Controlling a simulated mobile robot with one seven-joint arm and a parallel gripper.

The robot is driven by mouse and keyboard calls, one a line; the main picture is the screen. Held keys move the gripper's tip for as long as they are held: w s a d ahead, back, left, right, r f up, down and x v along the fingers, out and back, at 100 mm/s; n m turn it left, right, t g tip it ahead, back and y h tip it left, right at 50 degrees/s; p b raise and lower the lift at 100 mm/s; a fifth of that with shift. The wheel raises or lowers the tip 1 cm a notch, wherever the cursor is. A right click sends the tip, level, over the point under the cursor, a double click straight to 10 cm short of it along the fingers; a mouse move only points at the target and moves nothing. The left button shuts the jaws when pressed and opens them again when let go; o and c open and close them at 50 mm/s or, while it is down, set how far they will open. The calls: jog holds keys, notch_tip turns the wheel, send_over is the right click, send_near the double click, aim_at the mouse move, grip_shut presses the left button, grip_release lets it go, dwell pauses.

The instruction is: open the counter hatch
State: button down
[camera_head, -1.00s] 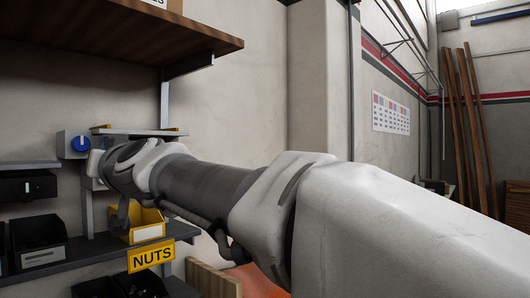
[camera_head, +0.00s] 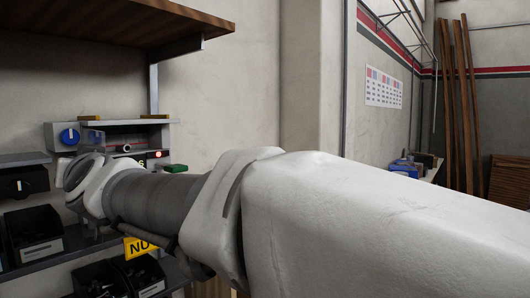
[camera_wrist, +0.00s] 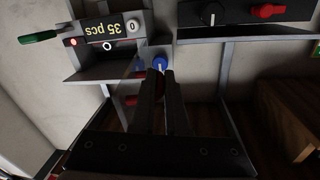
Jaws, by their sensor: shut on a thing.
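The counter (camera_head: 110,126) is a grey box on the wall shelving, with a blue knob (camera_head: 69,137) at its left and a lit red lamp (camera_head: 158,154). The wrist view shows it upside down, with its "35 pcs" display (camera_wrist: 111,30), a "0" button (camera_wrist: 132,25) and the blue knob (camera_wrist: 160,63). My gripper (camera_wrist: 161,76) is at the counter, its fingertips close to the knob in the picture. Its jaws are shut on a small dark reddish thing, mostly hidden between the fingers. The head view hides the jaws behind my wrist. I cannot make out the hatch clearly.
A wooden shelf (camera_head: 120,28) hangs above the counter. Black bins (camera_head: 36,233) and a partly covered yellow label (camera_head: 138,248) are below. A black control box (camera_wrist: 244,18) with a red knob is beside the counter. A green-handled tool (camera_wrist: 40,37) is near it.

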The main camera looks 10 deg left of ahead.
jog(key=shift+f, duration=0.15)
jog(key=c, duration=1.2)
grip_release()
jog(key=shift+d, duration=0.1)
